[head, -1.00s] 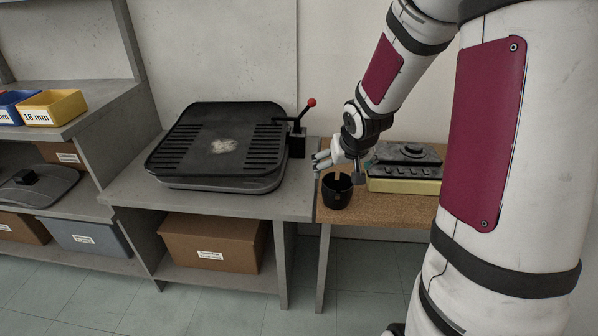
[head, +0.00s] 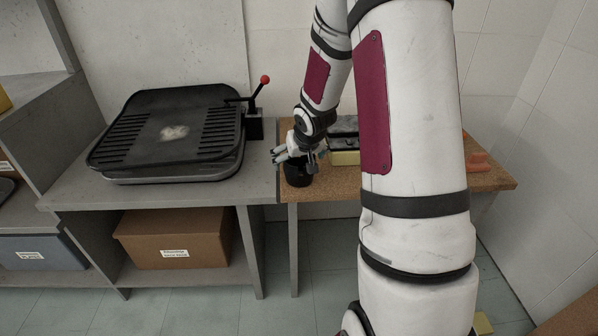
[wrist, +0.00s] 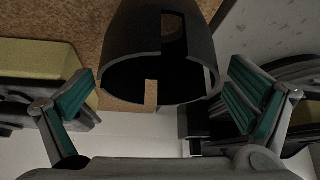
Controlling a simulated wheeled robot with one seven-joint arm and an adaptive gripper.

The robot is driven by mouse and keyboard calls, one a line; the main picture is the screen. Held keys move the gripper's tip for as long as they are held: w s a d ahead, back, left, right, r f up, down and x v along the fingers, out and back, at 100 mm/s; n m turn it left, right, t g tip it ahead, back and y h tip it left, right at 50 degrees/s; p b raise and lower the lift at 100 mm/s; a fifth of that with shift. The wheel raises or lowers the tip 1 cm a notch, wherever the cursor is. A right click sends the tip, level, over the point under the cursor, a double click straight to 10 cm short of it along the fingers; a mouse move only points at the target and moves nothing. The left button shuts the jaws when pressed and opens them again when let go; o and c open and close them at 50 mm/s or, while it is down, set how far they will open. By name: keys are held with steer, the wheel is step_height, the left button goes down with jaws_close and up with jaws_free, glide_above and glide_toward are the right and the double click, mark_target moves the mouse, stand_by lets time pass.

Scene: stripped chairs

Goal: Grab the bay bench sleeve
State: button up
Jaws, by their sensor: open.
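The sleeve is a black, hollow, round piece with square notches in its rim. It stands on the cork-topped bench in the head view (head: 298,176), close to the bench's left edge. In the wrist view the sleeve (wrist: 160,35) shows large at the top middle, its notched open end facing the camera. My gripper (head: 283,157) is just above the sleeve's rim in the head view and partly covers it. In the wrist view my gripper (wrist: 162,88) is open, with one green-padded finger to each side of the sleeve. Gaps show between the sleeve and both fingers.
An orange item (head: 478,161) lies further right. A black grill-like plate (head: 170,130) and a red-knobbed lever (head: 258,105) are on the grey bench at left.

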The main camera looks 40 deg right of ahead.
mark_target(298, 163)
steer(key=b+x, duration=0.1)
steer(key=x, duration=0.2)
steer(key=shift+f, duration=0.15)
steer(key=c, duration=1.3)
steer(key=shift+s+d+r+p, duration=0.1)
steer(key=shift+r+p, duration=0.3)
steer(key=shift+r, duration=0.25)
step_height(298, 163, up, 3)
steer(key=shift+s+f+p, duration=0.1)
steer(key=shift+s+p, duration=0.05)
steer(key=shift+p, duration=0.55)
steer(key=shift+s+a+r+b, duration=0.15)
steer(key=shift+s+a+b, duration=0.5)
steer(key=shift+s+a, duration=1.2)
steer(key=shift+s+a+r+b, duration=0.2)
steer(key=shift+s+a+b, duration=0.7)
steer(key=shift+s, duration=1.55)
steer(key=shift+s+a+r+b, duration=0.15)
steer(key=shift+s+a+b, duration=0.2)
steer(key=shift+s+a, duration=1.6)
